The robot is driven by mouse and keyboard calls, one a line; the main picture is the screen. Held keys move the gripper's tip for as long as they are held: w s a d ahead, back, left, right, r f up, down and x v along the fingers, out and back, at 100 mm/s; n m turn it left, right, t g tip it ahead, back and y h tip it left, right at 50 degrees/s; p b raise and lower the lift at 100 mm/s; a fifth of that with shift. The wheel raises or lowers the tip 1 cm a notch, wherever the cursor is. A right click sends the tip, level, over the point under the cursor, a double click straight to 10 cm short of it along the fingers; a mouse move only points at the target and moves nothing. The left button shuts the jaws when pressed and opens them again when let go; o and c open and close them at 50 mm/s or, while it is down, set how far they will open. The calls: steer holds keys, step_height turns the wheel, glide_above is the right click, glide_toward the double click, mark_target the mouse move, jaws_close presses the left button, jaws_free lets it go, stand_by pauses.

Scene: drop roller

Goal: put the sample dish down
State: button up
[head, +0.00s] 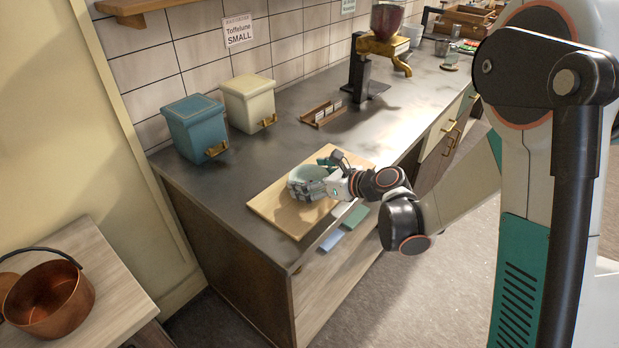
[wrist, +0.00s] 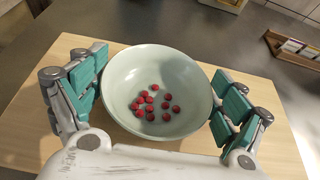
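The sample dish, a pale green round bowl (wrist: 128,65) with several small red berry-like pieces inside, is at the wooden board on the counter. It also shows in the head view (head: 304,174), partly hidden by my fingers. My gripper (wrist: 157,88) has its teal-padded fingers spread wide, one on the left side of the dish and one on the right. Both pads lie right at the dish's rim; whether they press on it cannot be told. The dish looks level, and its base on the board is hidden.
The board (head: 272,207) lies near the counter's front corner. Blue (head: 196,128) and cream (head: 249,103) lidded bins stand behind it. A small wooden card rack (head: 322,114) and a gold-and-black dispenser (head: 382,46) stand further along. A copper pot (head: 50,300) is on a side table.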

stand_by(0.4)
steer(key=shift+r, duration=0.15)
steer(key=shift+s+d+r+p, duration=0.2)
steer(key=shift+d+p, duration=0.1)
steer(key=shift+p, duration=0.05)
steer(key=p+v, duration=0.3)
steer(key=v, duration=0.8)
steer(key=shift+s+d, duration=0.1)
steer(key=shift+s, duration=0.05)
steer(key=s+d+r+n+h, duration=0.3)
steer(key=s+d+n, duration=0.1)
steer(key=s+n, duration=0.3)
steer(key=s+d+r+n+h, duration=0.3)
steer(key=s+n, duration=0.4)
steer(key=n, duration=0.3)
steer(key=s+d+r+n+g+h, duration=0.1)
steer(key=s+d+r+n+h, duration=0.2)
steer(key=s+d+n, duration=0.3)
steer(key=shift+s+n+h, duration=0.8)
steer(key=shift+n, duration=0.5)
steer(key=shift+r, duration=0.1)
